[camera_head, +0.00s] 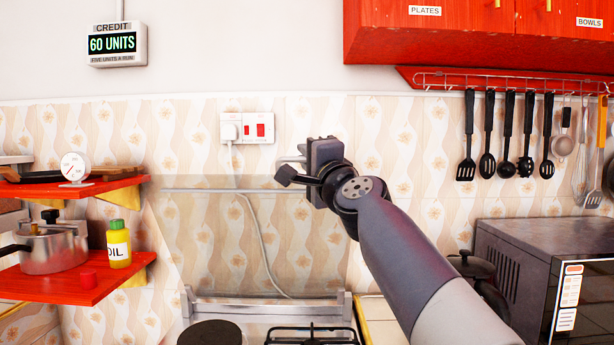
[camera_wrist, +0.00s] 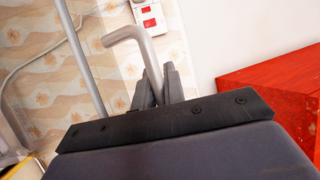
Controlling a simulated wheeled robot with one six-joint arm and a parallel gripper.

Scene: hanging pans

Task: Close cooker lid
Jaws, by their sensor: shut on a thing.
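The cooker lid (camera_head: 215,191) is a clear panel with a pale metal top edge. It stands raised, almost upright, behind the hob (camera_head: 312,336) at the bottom of the head view. Its metal edge also shows in the wrist view (camera_wrist: 84,58). My gripper (camera_head: 307,163) is at the lid's upper right corner, with its fingers shut on a bent silver handle (camera_wrist: 146,55). In the wrist view the handle rises between the fingers (camera_wrist: 158,90). My gripper hides where the handle joins the lid.
A black burner plate (camera_head: 210,333) lies left on the hob. Left are red shelves (camera_head: 62,287) with a pot (camera_head: 52,250) and oil bottle (camera_head: 118,244). A microwave (camera_head: 545,280) and dark pot (camera_head: 475,268) stand right. A red cupboard (camera_head: 470,40) hangs above right.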

